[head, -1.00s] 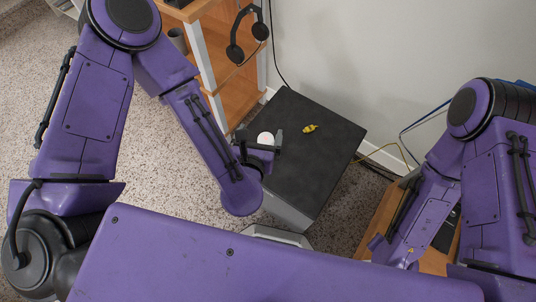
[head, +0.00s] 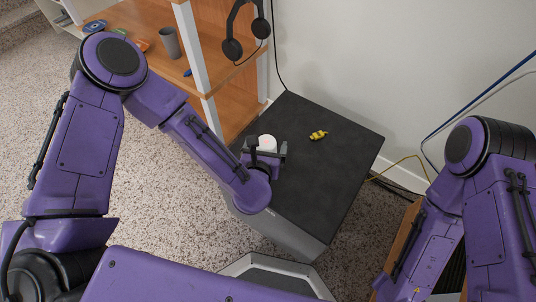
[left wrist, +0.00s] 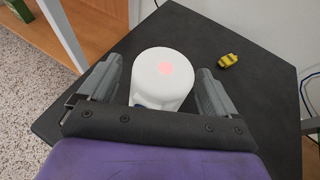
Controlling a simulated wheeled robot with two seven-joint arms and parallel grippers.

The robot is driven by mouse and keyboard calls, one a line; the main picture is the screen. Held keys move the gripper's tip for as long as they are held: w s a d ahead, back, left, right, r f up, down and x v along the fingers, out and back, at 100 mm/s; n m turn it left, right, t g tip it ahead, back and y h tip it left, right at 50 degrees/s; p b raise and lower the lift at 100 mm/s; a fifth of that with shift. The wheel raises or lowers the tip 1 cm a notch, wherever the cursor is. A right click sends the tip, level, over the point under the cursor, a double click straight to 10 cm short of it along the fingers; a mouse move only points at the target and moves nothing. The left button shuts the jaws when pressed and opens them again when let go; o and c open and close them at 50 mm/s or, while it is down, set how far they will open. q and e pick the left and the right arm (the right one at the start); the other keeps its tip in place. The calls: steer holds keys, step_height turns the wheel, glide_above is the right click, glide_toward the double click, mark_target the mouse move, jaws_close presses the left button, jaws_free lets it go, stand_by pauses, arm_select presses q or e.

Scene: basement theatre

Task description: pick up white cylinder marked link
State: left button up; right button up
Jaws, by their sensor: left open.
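The white cylinder (head: 267,143) stands upright on the black-topped cabinet (head: 325,170), near its left edge. In the left wrist view the white cylinder (left wrist: 163,75) shows a reddish glow on its top and a bit of dark marking low on its near side; no word can be read. My left gripper (head: 267,152) is open, with one finger on each side of the cylinder. In the left wrist view its fingers (left wrist: 162,88) stand apart, the right one close to the cylinder's side. The right gripper is out of view.
A small yellow toy-like object (head: 318,135) lies on the cabinet right of the cylinder; it also shows in the left wrist view (left wrist: 229,61). A wooden shelf (head: 235,95) with black headphones (head: 233,48) and a grey cup (head: 169,43) stands behind left. A wall closes the back.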

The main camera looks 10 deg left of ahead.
arm_select(q)
steer(key=shift+x, duration=0.9)
steer(key=shift+s, duration=0.1)
steer(key=c, duration=1.1)
steer(key=shift+c, duration=0.2)
